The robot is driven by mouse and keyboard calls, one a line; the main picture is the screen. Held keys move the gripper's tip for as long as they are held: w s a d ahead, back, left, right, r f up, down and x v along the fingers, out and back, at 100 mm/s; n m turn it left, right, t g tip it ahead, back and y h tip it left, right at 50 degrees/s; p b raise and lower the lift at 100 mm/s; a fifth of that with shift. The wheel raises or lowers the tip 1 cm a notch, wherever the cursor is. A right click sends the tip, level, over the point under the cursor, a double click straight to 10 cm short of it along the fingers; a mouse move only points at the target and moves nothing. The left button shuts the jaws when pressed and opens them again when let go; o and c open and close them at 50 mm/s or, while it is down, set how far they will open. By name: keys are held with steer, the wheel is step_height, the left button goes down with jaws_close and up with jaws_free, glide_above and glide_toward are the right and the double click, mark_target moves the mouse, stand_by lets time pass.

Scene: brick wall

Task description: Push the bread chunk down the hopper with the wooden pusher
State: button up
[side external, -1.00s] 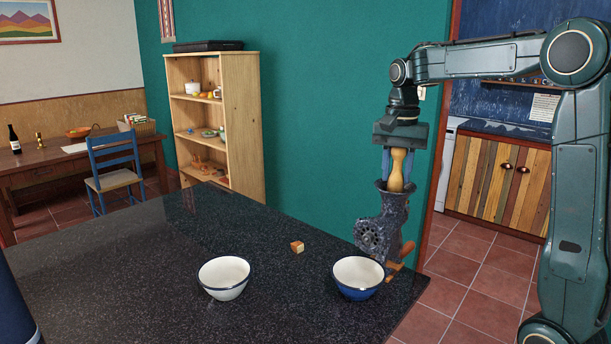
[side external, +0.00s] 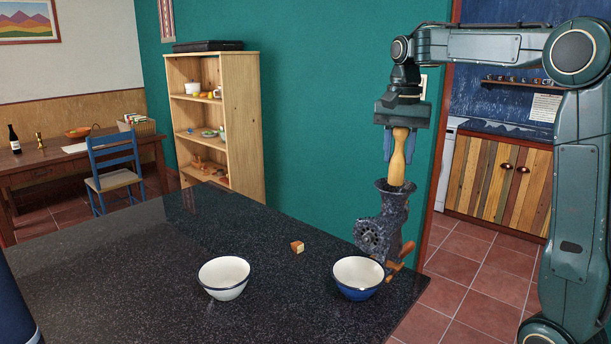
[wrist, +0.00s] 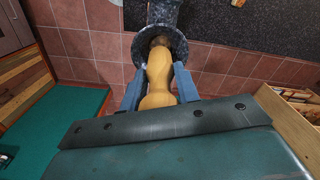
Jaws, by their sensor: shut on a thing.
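The wooden pusher (side external: 398,165) is upright, its lower end at the mouth of the grinder's hopper (side external: 393,187). My gripper (side external: 400,157) is shut on the pusher's upper part, above the hopper. In the wrist view, the pusher (wrist: 158,72) runs between the blue fingers into the round hopper mouth (wrist: 150,40). How deep its tip sits is hidden. A small bread chunk (side external: 297,247) with a brown crust lies on the dark counter, left of the grinder (side external: 381,230). Whether any bread is inside the hopper cannot be seen.
A white bowl (side external: 224,278) and a blue bowl (side external: 358,278) stand on the counter (side external: 130,265), the blue one just in front of the grinder. The grinder's wooden-handled crank (side external: 402,255) sticks out at its right, near the counter's edge. The counter's left is clear.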

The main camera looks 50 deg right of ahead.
steer(key=shift+r, duration=0.85)
steer(key=shift+w+a, duration=0.1)
